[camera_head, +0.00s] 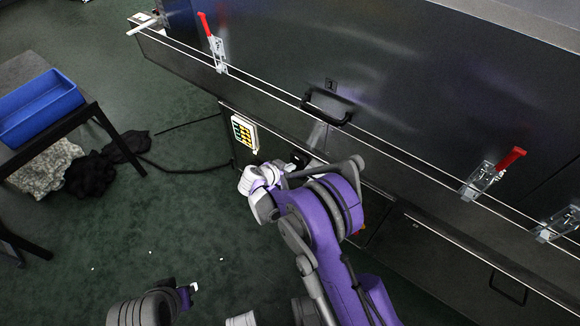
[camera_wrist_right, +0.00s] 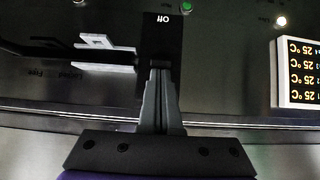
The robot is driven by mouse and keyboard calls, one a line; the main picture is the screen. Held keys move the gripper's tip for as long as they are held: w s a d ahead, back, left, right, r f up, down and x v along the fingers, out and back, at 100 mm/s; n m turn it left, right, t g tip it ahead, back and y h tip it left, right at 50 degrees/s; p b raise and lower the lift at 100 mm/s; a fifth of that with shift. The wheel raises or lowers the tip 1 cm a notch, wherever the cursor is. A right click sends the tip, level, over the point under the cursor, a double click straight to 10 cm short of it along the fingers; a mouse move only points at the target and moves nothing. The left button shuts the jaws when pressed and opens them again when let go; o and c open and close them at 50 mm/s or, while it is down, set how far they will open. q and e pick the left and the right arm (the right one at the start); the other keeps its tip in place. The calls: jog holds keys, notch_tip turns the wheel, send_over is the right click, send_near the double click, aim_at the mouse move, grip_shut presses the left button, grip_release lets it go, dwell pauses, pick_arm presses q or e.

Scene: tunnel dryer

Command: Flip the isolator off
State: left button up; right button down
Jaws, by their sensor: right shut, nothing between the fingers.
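I take this plate to be part of the isolator. My right gripper is shut and empty, its fingertips overlapping the plate's lower part. The fingers hide what lies behind them, and I cannot tell whether they touch it. In the head view, my right arm reaches the lower machine front and covers the isolator.
A lit temperature display (camera_wrist_right: 300,72) is right of the fingers, and a pale bracket-like part (camera_wrist_right: 105,50) is left. In the head view, a keypad-like panel (camera_head: 244,133), red-handled clamps (camera_head: 207,27) and a black door handle (camera_head: 326,107) surround the arm. A blue bin (camera_head: 40,105) stands left.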

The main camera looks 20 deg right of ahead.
jog(key=shift+s+a+f+h+b, duration=0.15)
jog(key=shift+f+h+b, duration=0.15)
jog(key=shift+b, duration=0.05)
jog(key=shift+s+a+f+t+h+b, duration=0.2)
jog(key=shift+a+f+t+b, duration=0.05)
jog(key=shift+f+b, duration=0.3)
jog(key=shift+s+a+f+t+h+b, duration=0.25)
jog(key=shift+f+b, duration=0.15)
jog(key=shift+f, duration=0.1)
jog(key=shift+r, duration=0.1)
jog(key=shift+r+p, duration=0.45)
jog(key=shift+r, duration=0.25)
